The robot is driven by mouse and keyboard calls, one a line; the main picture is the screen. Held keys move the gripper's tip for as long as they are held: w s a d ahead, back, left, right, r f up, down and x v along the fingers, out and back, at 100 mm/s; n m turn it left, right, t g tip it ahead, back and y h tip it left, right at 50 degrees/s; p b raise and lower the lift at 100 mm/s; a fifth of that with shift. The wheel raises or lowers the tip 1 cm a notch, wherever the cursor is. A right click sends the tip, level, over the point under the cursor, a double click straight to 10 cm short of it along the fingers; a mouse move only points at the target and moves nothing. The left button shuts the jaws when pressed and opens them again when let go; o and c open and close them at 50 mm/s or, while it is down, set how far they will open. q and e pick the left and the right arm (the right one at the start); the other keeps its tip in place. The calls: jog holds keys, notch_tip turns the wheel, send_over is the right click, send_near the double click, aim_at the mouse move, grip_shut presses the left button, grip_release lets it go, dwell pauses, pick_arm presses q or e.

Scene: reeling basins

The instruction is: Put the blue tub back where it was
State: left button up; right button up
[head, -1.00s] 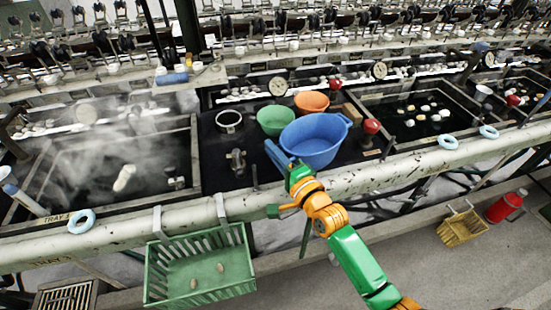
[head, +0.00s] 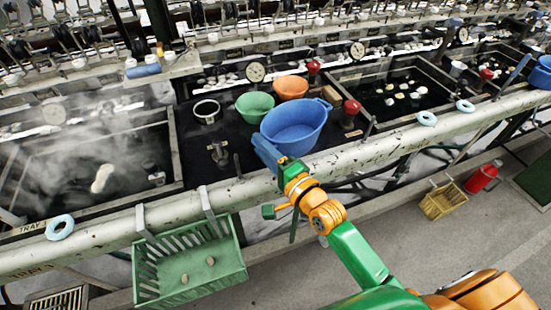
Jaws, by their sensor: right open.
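A blue tub (head: 292,122) with side handles stands upright on the dark deck between two basins. It looks empty inside. My right gripper (head: 284,163) is at the tub's near left side, by a flat blue part (head: 266,151) that looks like its handle. The gripper is open; I cannot tell whether the handle lies between its fingers or whether they touch. My left gripper is out of view.
A green bowl (head: 255,106) and an orange bowl (head: 290,88) stand behind the tub. Red-topped knobs flank it. A pale pipe (head: 380,150) runs along the front. A green basket (head: 189,264) hangs there. Another blue vessel (head: 541,74) shows at the right edge.

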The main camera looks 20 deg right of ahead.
jog(key=v, duration=0.8)
jog(key=shift+s, duration=0.3)
jog(key=shift+r, duration=0.1)
